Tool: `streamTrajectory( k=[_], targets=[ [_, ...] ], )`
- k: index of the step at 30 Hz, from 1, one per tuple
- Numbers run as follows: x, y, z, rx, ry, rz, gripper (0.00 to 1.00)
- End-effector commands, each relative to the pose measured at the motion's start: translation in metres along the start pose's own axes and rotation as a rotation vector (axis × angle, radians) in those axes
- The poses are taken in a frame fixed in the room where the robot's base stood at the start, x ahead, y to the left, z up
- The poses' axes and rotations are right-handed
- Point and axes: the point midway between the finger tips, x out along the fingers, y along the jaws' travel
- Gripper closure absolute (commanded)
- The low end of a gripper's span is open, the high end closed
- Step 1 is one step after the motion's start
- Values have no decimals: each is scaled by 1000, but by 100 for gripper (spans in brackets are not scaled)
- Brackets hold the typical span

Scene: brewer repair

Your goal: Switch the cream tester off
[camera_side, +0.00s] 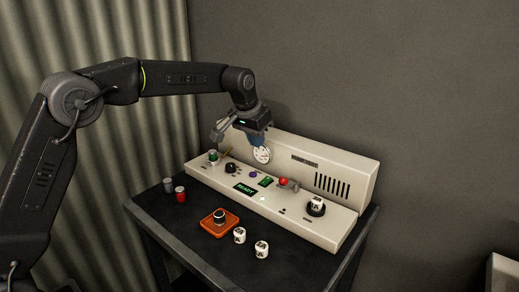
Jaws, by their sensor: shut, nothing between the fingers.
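The cream tester (325,218) is a long cream console on the dark table, with a raised back panel. Its front deck carries a green-topped part (213,156) at the left, a black knob (230,168), a small purple button (253,174), a green switch (266,181) and a red knob (284,182). A small screen (245,189) glows green and seems to read READY. A round white gauge (262,155) sits on the back panel. My gripper (219,136) is shut and empty, above the left part of the tester, apart from the controls.
An orange tray (206,224) with a dark round part (219,215) lies in front of the tester. Two white cylinders (239,235) stand beside it. A grey and a red cylinder (180,195) stand at the left. A black-and-white cylinder (316,207) sits on the tester's right end.

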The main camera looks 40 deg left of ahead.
Motion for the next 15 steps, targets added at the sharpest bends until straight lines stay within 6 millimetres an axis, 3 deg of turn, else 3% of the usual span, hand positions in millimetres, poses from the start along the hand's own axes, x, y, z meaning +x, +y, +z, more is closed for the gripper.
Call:
streamTrajectory(
  k=[15],
  targets=[
    [-4, 0, -5, 0, -1, 0, 100]
  ],
)
